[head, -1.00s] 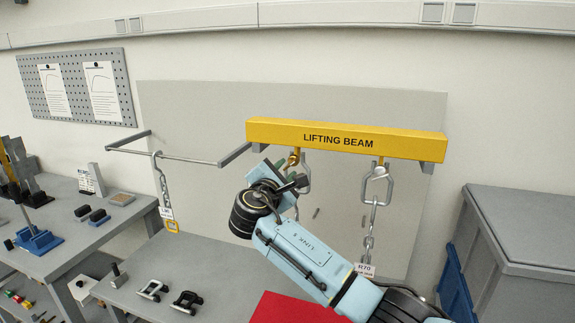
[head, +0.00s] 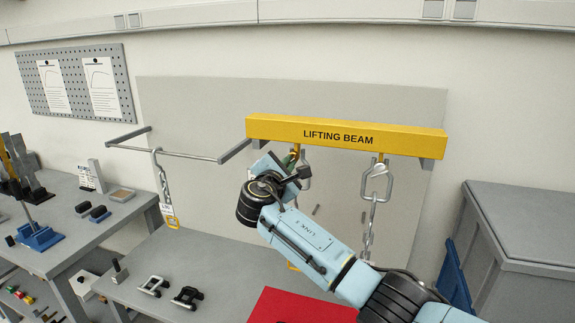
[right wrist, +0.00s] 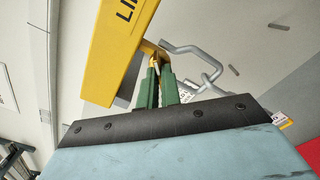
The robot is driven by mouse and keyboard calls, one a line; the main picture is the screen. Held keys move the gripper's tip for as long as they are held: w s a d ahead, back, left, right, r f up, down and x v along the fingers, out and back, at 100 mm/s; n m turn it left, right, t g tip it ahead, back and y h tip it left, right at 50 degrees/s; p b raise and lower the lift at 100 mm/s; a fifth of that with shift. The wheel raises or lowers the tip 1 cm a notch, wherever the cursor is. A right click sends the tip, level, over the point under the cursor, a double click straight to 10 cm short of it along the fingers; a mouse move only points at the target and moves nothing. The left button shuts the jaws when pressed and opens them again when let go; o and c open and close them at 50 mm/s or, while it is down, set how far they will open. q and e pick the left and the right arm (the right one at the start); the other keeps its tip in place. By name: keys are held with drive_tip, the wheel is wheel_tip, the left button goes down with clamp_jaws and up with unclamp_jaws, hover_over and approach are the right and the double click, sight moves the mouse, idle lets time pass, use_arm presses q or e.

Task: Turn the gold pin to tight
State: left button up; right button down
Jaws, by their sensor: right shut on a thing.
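The gold pin (right wrist: 152,61) sits at the left shackle under the yellow lifting beam (head: 347,138), mostly covered by my fingers. My right gripper (right wrist: 159,70), with green fingers, is shut on it from below. In the head view the right gripper (head: 293,160) is just under the beam's left end, partly hidden by its own wrist. The grey left shackle (right wrist: 189,49) hangs beside the fingers. Whether the pin is tight cannot be told. My left gripper is not in view.
A second shackle (head: 377,181) with a chain (head: 369,225) hangs under the beam's right end. Another chain (head: 163,185) hangs from a grey rail (head: 180,154) at left. Two small shackles lie on the grey table (head: 215,265), near a red surface (head: 300,307).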

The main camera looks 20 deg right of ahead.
drive_tip(key=m+b, duration=1.7)
drive_tip(key=m, duration=0.3)
idle(0.4)
drive_tip(key=shift+m, duration=0.4)
drive_tip(key=shift+r, duration=0.1)
drive_tip(key=c, duration=1.6)
unclamp_jaws()
